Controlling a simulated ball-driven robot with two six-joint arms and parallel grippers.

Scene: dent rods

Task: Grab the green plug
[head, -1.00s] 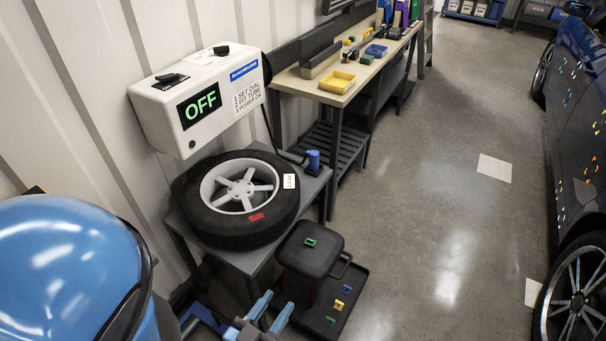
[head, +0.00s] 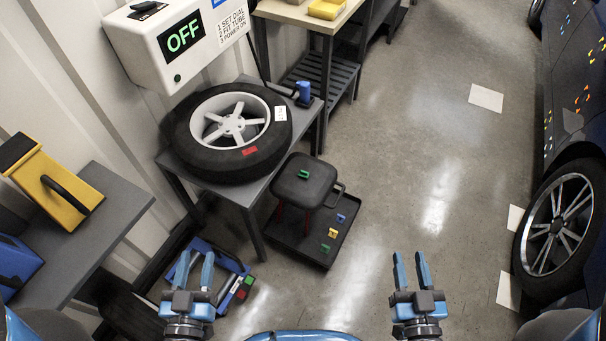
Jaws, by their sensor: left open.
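A small green plug (head: 304,174) lies on the dark seat of a stool (head: 318,188). A second green piece (head: 325,247) lies on the low black tray (head: 282,238) under the stool, near a yellow and a blue piece. My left gripper (head: 196,258) is open and empty, low and to the left of the stool. My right gripper (head: 411,262) is open and empty over the floor, right of the stool and tray. Both grippers are apart from the green pieces.
A tire (head: 180,138) lies on a grey table behind the stool. A blue crate (head: 235,266) sits on the floor by my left gripper. A yellow case (head: 62,195) stands on a grey bench at left. A car wheel (head: 556,225) is at right. The middle floor is clear.

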